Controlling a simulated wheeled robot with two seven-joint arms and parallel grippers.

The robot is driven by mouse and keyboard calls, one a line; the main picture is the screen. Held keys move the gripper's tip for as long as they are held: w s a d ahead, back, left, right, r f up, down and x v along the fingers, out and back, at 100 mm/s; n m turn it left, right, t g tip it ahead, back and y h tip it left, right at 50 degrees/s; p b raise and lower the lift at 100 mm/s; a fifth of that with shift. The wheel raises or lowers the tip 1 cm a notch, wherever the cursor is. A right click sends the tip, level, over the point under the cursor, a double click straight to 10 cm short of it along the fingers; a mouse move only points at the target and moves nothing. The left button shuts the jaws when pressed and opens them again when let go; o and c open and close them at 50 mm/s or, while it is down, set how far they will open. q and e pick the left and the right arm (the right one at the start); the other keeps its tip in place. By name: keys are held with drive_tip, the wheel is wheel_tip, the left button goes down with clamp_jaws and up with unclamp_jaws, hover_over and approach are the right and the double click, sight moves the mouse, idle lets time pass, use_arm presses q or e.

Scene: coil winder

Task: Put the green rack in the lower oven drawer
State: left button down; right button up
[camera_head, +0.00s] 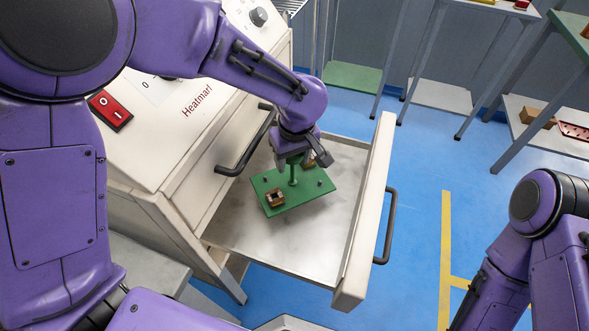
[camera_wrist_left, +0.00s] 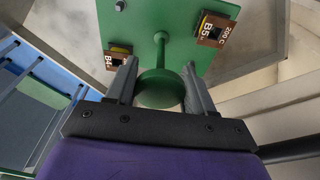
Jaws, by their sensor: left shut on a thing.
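The green rack (camera_head: 318,191) is a flat plate with a central post, and it is over the open lower oven drawer (camera_head: 262,240). My left gripper (camera_head: 294,159) is shut on the top of the post. The wrist view shows the round green knob (camera_wrist_left: 158,90) between its fingers. A brown coil piece (camera_head: 275,197) sits on the plate; the wrist view shows two, marked B5 (camera_wrist_left: 216,30) and B4 (camera_wrist_left: 117,58). I cannot tell whether the plate touches the drawer floor. My right gripper is out of view; only its arm shows at the lower right.
The drawer's front panel (camera_head: 367,210) with a dark handle (camera_head: 387,228) stands out to the right. The oven's upper handle (camera_head: 245,150) is close to my left forearm. Tables and shelves stand at the back right. The blue floor beyond the drawer is clear.

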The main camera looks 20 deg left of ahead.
use_arm(q)
drive_tip(key=w+f, duration=0.2)
drive_tip(key=f, duration=0.1)
drive_tip(key=shift+w+a, duration=0.2)
drive_tip(key=shift+w, duration=0.1)
drive_tip(key=f, duration=0.3)
drive_tip(key=shift+w+f+b, duration=0.25)
drive_tip(key=shift+f+b, duration=0.05)
drive_tip(key=shift+b, duration=0.1)
drive_tip(key=shift+s, duration=0.1)
drive_tip(key=shift+c, duration=2.1)
unclamp_jaws()
drive_tip(key=shift+f, duration=0.15)
drive_tip(key=r, duration=0.4)
drive_tip(key=s+r+p, duration=0.1)
drive_tip(key=r, duration=0.3)
drive_tip(key=d+r+p, duration=0.1)
drive_tip(key=r, duration=0.3)
drive_tip(key=shift+s+d+r, duration=0.1)
drive_tip(key=shift+s+r, duration=0.05)
